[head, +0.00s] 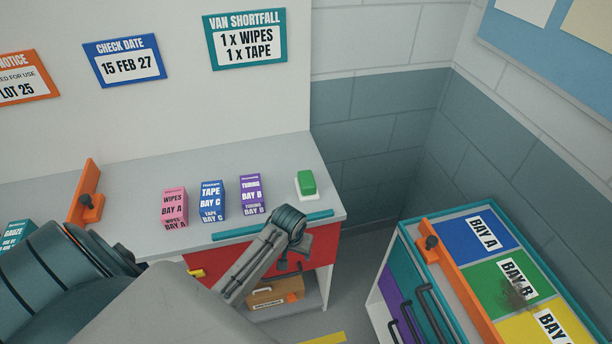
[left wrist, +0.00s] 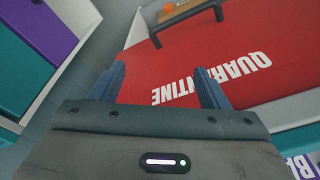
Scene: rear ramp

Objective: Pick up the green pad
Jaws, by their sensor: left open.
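The green pad (head: 306,182) sits on a small white base near the right end of the grey bench top (head: 150,190). My left gripper (head: 291,257) is at the bench's front edge, nearer to me than the pad and apart from it. Its jaws are partly hidden in the head view. In the left wrist view my left gripper (left wrist: 162,82) is open with nothing between its fingers, facing a red panel (left wrist: 215,45) marked QUARANTINE. The pad is not in the left wrist view. My right gripper is not in view.
Pink (head: 174,207), blue (head: 212,200) and purple (head: 251,193) boxes stand left of the pad. A teal strip (head: 235,233) runs along the bench edge. An orange bracket (head: 83,195) stands further left. A drawer cabinet (head: 410,232) stands at right, beyond a floor gap.

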